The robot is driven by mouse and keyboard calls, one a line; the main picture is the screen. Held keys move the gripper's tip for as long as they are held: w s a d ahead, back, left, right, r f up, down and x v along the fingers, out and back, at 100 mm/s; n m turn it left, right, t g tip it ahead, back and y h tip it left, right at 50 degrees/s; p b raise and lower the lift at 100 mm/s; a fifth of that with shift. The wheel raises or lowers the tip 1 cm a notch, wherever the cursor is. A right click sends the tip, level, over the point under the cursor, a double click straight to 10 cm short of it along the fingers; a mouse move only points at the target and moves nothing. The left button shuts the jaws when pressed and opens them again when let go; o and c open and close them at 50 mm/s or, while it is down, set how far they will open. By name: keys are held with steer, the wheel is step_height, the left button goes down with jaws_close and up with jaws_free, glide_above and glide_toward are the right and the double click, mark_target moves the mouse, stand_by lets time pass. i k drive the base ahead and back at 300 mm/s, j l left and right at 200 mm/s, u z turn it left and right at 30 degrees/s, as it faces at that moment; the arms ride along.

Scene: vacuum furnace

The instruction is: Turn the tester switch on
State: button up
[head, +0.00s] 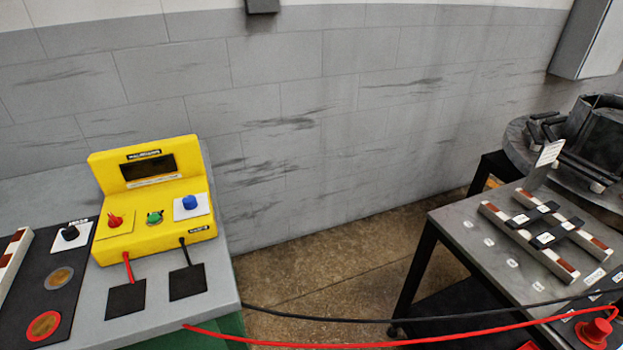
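The yellow tester (152,237) stands on the grey table at the left in the head view. Its dark display (148,167) looks blank. On its front panel are a red pointed knob (114,220), a small green control (154,217) and a blue knob (189,202) on a white plate. I cannot tell from the labels which of these is the switch. A red lead (128,268) and a black lead (185,252) come out of its front and run down to dark square pads. My gripper is not in view.
A black panel with a black knob (70,232) lies left of the tester. Red (400,342) and black (400,320) cables cross the gap to the right table (465,215), which holds rails and a red knob (596,330). The floor between the tables is otherwise clear.

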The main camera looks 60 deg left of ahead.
mark_target(114, 222)
steer(key=j+u, duration=0.65)
steer(key=l+u, duration=0.1)
steer(key=u, duration=0.35)
steer(key=l+u, duration=0.1)
steer(key=u, duration=0.75)
steer(key=k+u, duration=0.1)
steer(key=u, duration=0.35)
steer(key=k+l+u, duration=0.1)
steer(key=u, duration=0.75)
steer(key=k+u, duration=0.1)
steer(key=u, duration=0.35)
